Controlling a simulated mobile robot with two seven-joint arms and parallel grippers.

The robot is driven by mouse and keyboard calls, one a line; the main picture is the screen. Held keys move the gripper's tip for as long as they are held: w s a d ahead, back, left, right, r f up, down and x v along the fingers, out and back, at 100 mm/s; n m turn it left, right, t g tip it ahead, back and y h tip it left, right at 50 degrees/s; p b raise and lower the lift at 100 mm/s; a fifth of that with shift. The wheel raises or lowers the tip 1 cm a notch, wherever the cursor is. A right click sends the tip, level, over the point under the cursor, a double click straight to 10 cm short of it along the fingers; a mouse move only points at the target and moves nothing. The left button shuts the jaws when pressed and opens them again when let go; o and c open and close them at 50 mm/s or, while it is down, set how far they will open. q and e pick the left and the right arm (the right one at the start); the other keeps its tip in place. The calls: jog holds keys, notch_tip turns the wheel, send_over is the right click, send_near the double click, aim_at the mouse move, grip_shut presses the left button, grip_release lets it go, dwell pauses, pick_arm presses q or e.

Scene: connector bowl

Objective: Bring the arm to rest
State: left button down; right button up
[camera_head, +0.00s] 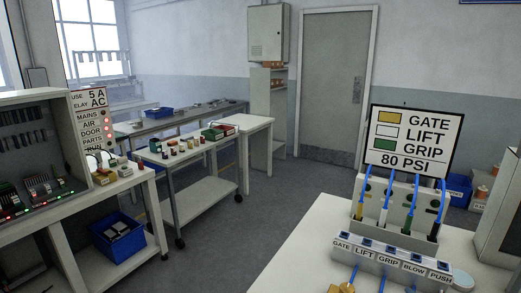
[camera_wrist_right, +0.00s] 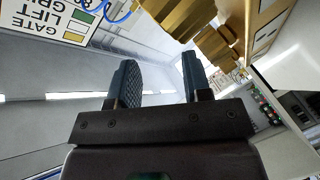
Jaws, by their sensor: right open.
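My right gripper (camera_wrist_right: 158,72) shows in the right wrist view, its two dark ribbed fingers apart with nothing between them. Neither gripper nor arm shows in the head view. In the wrist view, large brass-coloured fittings (camera_wrist_right: 182,14) are beyond the fingertips, at the top, apart from the fingers. The sign with the GATE, LIFT and GRIP rows (camera_head: 413,138) stands upright behind the connector block in the head view. It shows turned over at the top left of the wrist view (camera_wrist_right: 62,18).
A white table (camera_head: 305,262) at the front right holds a labelled strip (camera_head: 390,262) and a block with blue tubes (camera_head: 395,205). A brass piece (camera_head: 342,288) shows at the bottom edge. Benches (camera_head: 222,146) with small parts stand at left; grey floor (camera_head: 262,200) lies open between.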

jog(key=s+a+f+m+g, duration=0.1)
jog(key=s+a+f+m, duration=0.1)
jog(key=s, duration=0.5)
jog(key=s+a+f+m+g, duration=0.2)
jog(key=s+a+f+m, duration=0.1)
jog(key=s+f, duration=0.3)
jog(key=s+a+f+m+g, duration=0.1)
jog(key=s+a+f+m, duration=0.2)
jog(key=s, duration=0.5)
jog(key=shift+s+f+m, duration=0.2)
jog(key=shift+f+m, duration=0.6)
